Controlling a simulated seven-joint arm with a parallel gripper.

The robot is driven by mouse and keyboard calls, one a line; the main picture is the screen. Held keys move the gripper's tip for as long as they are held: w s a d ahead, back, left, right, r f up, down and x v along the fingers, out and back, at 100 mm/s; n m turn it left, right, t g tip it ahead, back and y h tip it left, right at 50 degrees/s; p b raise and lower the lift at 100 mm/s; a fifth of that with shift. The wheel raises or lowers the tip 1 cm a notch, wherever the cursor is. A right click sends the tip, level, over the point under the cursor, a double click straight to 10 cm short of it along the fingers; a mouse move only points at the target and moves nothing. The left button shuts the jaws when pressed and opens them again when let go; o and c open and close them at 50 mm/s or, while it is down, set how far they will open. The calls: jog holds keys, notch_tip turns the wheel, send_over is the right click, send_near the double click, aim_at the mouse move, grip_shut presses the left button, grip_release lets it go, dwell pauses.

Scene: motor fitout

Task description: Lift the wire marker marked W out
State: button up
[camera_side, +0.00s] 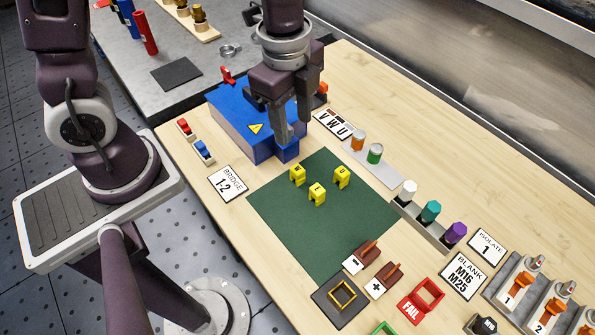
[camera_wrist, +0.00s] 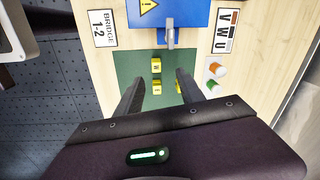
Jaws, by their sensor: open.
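Three small yellow markers stand apart from one another on a dark green mat (camera_side: 300,235). The one nearest the blue box looks like the W marker (camera_side: 297,175), and its letter shows in the wrist view (camera_wrist: 156,65). A second yellow marker (camera_side: 317,194) and a third yellow marker (camera_side: 341,177) stand close by; their letters are hard to read. My gripper (camera_side: 293,129) is open and empty, pointing down above the table. In the wrist view its fingers (camera_wrist: 160,77) spread either side of the W marker, and the right finger partly hides the third marker.
A blue box (camera_side: 235,122) with a warning sign stands behind the mat, close to my fingers in the side view. A V W U card (camera_side: 333,123) and coloured plugs (camera_side: 375,153) lie to the right. A red FAIL bin (camera_side: 424,298) is in front. Much of the mat is bare.

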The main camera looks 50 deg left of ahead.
aim_at(298, 168)
jog(key=f, duration=0.1)
jog(key=d+f+m, duration=0.1)
jog(key=f+m, duration=0.1)
jog(key=f, duration=0.1)
jog(key=shift+w+d+g, duration=0.15)
jog(key=shift+d+g, duration=0.15)
jog(key=shift+g, duration=0.1)
notch_tip(298, 168, down, 7)
jog(key=shift+a, duration=0.15)
grip_shut()
